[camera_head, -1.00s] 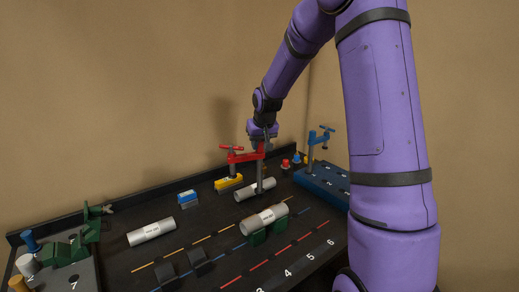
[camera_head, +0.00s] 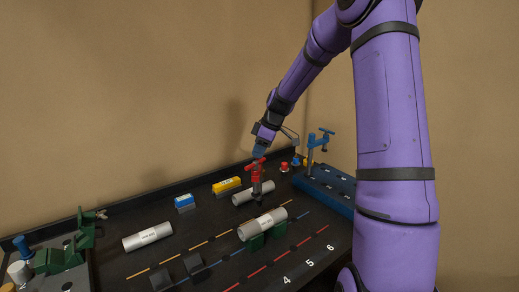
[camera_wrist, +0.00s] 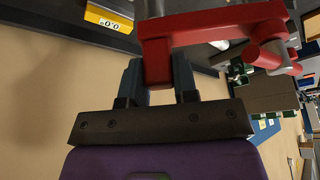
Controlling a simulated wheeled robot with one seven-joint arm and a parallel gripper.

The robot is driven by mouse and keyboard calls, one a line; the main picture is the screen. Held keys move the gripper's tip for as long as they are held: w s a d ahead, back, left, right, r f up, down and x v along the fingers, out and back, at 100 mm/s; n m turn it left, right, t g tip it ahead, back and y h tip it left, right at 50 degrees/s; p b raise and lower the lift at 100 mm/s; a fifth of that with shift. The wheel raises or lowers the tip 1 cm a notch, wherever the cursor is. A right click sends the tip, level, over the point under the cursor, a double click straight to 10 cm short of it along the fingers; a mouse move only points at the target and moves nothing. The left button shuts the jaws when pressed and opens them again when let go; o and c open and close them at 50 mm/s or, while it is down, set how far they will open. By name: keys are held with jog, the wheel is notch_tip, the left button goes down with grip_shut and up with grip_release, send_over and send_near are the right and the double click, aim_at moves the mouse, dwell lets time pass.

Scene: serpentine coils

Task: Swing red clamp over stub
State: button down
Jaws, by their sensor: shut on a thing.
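The red clamp (camera_head: 256,178) stands upright on its post at the back middle of the dark bench, with its arm foreshortened toward the head camera. My gripper (camera_head: 258,154) is shut on the red clamp's arm from above. In the wrist view, the fingers (camera_wrist: 158,82) sit on both sides of a red block of the clamp (camera_wrist: 215,28), and its screw handle is at the right.
A blue clamp (camera_head: 311,150) stands on a blue block (camera_head: 328,190) at the right. A yellow block (camera_head: 226,185) and a blue block (camera_head: 184,202) lie at the back. Dark blocks (camera_head: 195,262) and green parts (camera_head: 90,228) stand in front and at left.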

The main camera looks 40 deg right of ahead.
jog(key=n, duration=0.1)
jog(key=n+g, duration=0.1)
jog(key=n, duration=0.1)
jog(key=shift+w+a+r+y, duration=0.1)
jog(key=shift+a+r+y, duration=0.05)
jog(key=shift+y, duration=0.25)
jog(key=n, duration=0.1)
jog(key=n+g, duration=0.1)
jog(key=n, duration=0.1)
jog(key=n+g, duration=0.1)
jog(key=n, duration=0.1)
jog(key=shift+r, duration=0.25)
jog(key=shift+a+f, duration=0.1)
jog(key=shift+f, duration=4.6)
jog(key=c, duration=0.8)
grip_release()
jog(key=shift+f, duration=0.1)
